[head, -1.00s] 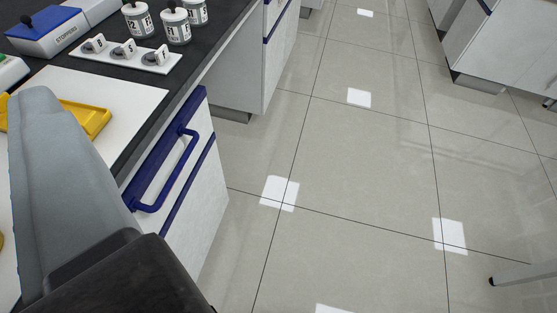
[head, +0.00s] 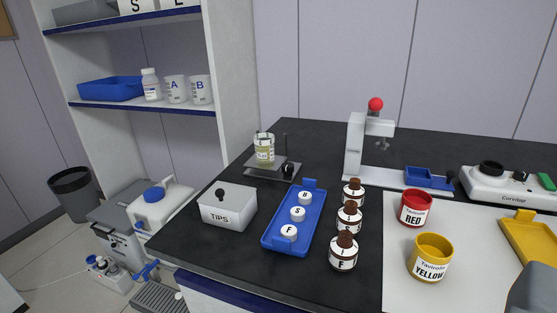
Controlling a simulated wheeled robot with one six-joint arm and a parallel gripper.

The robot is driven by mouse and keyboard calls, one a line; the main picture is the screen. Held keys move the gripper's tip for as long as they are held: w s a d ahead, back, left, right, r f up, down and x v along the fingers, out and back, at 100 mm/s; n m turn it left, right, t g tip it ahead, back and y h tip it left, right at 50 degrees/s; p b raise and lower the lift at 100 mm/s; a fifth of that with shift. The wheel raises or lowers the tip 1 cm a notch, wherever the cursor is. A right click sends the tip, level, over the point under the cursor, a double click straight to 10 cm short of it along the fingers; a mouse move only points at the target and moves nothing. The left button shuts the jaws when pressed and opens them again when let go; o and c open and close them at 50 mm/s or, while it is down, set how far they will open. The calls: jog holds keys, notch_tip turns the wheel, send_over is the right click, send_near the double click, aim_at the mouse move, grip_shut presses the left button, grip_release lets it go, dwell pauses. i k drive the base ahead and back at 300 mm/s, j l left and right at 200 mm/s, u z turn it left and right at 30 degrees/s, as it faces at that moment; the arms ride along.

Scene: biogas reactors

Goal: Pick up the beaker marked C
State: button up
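No beaker with a readable C shows in the head view. Two white beakers, beaker A (head: 175,90) and beaker B (head: 200,89), stand side by side upright on the lower shelf at the upper left. A clear glass vessel (head: 264,148) with pale yellowish contents stands on a small dark stand on the black bench; I cannot read a letter on it. My gripper's fingers are not in view; only a grey part of my arm shows at the bottom right corner.
The shelf also holds a blue bin (head: 111,89) and a white bottle (head: 151,84). On the bench are a TIPS box (head: 228,207), a blue tray (head: 272,243) with stoppers, brown bottles (head: 343,252), a red jar (head: 415,208), a yellow jar (head: 430,257) and a press (head: 354,147).

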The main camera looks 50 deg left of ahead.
aim_at(263, 142)
jog(key=u, duration=1.25)
